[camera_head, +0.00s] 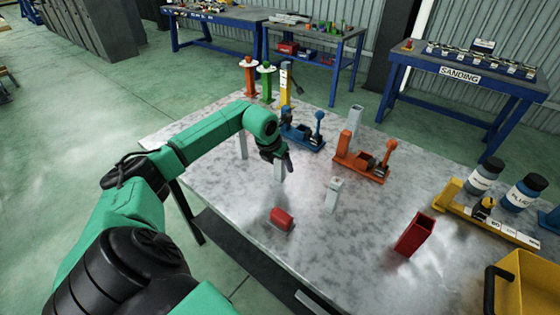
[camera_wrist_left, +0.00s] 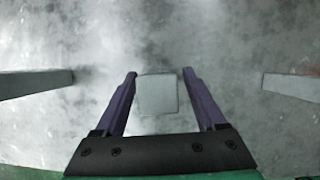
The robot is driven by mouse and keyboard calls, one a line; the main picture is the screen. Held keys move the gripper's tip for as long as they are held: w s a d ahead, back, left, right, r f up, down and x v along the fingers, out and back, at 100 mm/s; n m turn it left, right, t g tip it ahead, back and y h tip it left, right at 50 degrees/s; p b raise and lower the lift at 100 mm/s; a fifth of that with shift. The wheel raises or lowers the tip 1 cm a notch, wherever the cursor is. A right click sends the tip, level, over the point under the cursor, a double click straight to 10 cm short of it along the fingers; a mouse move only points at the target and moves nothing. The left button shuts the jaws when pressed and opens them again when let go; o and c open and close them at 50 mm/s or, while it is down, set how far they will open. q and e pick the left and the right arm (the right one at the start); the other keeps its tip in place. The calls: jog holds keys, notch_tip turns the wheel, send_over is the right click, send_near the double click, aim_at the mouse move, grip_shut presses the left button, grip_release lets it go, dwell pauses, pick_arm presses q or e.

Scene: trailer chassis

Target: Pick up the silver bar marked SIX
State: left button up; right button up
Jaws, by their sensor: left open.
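My left gripper (camera_head: 288,162) is open and points down over the metal table. A silver bar (camera_head: 279,173) stands upright beneath it, partly hidden by the fingers. In the left wrist view, the top of this bar (camera_wrist_left: 157,95) lies between the two open purple fingers (camera_wrist_left: 159,74), with a gap on each side. Other silver bars stand nearby: one (camera_head: 333,195) to the right, one (camera_head: 243,146) to the left by my arm, and one (camera_head: 355,119) farther back. No marking SIX is legible on any bar. My right gripper is not in view.
A red block (camera_head: 281,219) lies near the front table edge. A red open box (camera_head: 414,234) stands at right. Blue (camera_head: 303,135) and orange (camera_head: 362,166) fixtures stand behind. A yellow bin (camera_head: 525,285) is at lower right. The front middle of the table (camera_head: 345,250) is clear.

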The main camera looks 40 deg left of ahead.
pick_arm(q)
grip_shut()
notch_tip(320, 180, up, 10)
jog(key=shift+w+f+b, duration=0.1)
jog(key=shift+f+b, duration=0.1)
jog(key=shift+b, duration=0.85)
notch_tip(320, 180, up, 10)
jog(key=shift+r+p, duration=0.2)
jog(key=shift+p, duration=0.1)
